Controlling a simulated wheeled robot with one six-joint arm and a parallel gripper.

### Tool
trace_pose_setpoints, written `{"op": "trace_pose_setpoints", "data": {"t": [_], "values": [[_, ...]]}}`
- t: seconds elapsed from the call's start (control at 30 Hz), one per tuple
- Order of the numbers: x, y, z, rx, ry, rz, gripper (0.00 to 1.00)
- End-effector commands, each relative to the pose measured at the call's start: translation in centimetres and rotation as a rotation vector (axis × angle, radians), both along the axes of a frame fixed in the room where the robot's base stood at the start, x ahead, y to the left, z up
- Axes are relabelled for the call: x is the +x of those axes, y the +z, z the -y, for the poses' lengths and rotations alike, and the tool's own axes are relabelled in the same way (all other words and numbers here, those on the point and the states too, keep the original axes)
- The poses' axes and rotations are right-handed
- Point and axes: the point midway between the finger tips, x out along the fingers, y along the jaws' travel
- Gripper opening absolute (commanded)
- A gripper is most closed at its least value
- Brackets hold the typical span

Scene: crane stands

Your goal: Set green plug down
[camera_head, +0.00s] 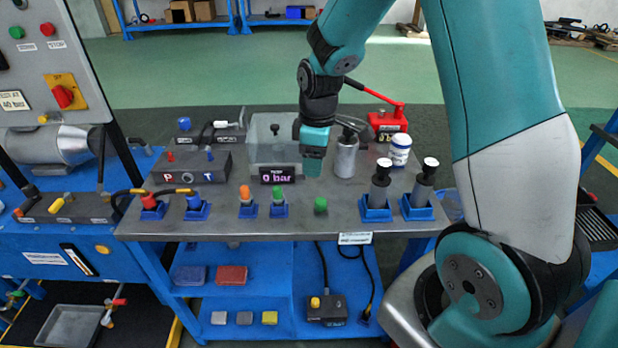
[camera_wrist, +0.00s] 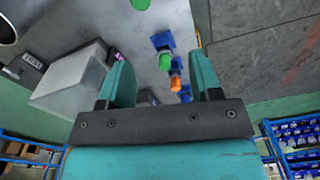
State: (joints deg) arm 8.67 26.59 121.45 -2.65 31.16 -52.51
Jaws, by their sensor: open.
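A green plug (camera_head: 320,205) stands on bare grey tabletop, right of the blue holders; in the wrist view it shows cut off at the top edge (camera_wrist: 140,4). Another green-topped piece (camera_head: 278,195) sits in a blue holder, beside an orange-topped piece (camera_head: 245,194) in its own holder. In the wrist view the green-topped piece (camera_wrist: 165,61) and orange-topped piece (camera_wrist: 175,66) show between and beyond my fingers. My gripper (camera_head: 312,166) is open and empty. It hangs above the table, behind and above the free-standing green plug, apart from it.
A clear box (camera_head: 272,140) stands left of my gripper, with a "0 bar" display (camera_head: 277,175) before it. A metal cylinder (camera_head: 346,158) and a white jar (camera_head: 400,150) stand to the right. Two black-handled pieces in blue holders (camera_head: 375,212) stand front right.

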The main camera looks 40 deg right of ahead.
Motion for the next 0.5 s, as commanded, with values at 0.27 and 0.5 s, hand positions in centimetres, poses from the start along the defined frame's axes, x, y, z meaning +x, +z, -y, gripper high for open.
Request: {"op": "trace_pose_setpoints", "data": {"t": [0.27, 0.5], "values": [[-10.2, 10.5, -14.0, 0.208, -0.098, 0.027, 0.58], [-19.7, 13.9, -18.9, 0.314, -0.150, -0.037, 0.58]]}}
